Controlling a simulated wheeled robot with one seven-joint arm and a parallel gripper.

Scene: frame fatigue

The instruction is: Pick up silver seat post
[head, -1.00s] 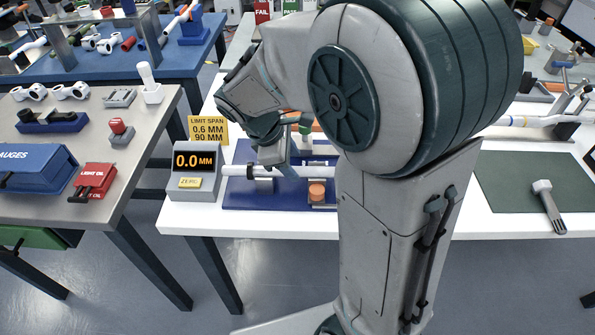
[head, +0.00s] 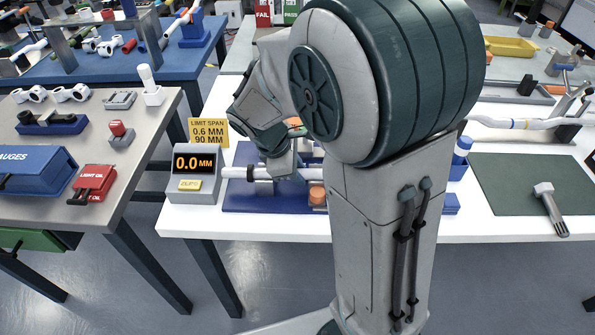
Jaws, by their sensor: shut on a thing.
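A silver seat post (head: 550,208) with a wider clamp head lies on the dark green mat (head: 500,203) at the right of the white table. My gripper (head: 284,165) is far to its left, over the blue fixture (head: 240,203). It is shut at the white tube (head: 236,173), which lies level across the fixture's supports. My own arm hides part of the jaws and the tube's right part.
A gauge readout (head: 195,163) showing 0.0 MM stands left of the fixture, with a yellow limit sign (head: 209,132) behind it. An orange knob (head: 317,194) sits on the fixture. A white frame tube (head: 520,124) in a stand is behind the mat.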

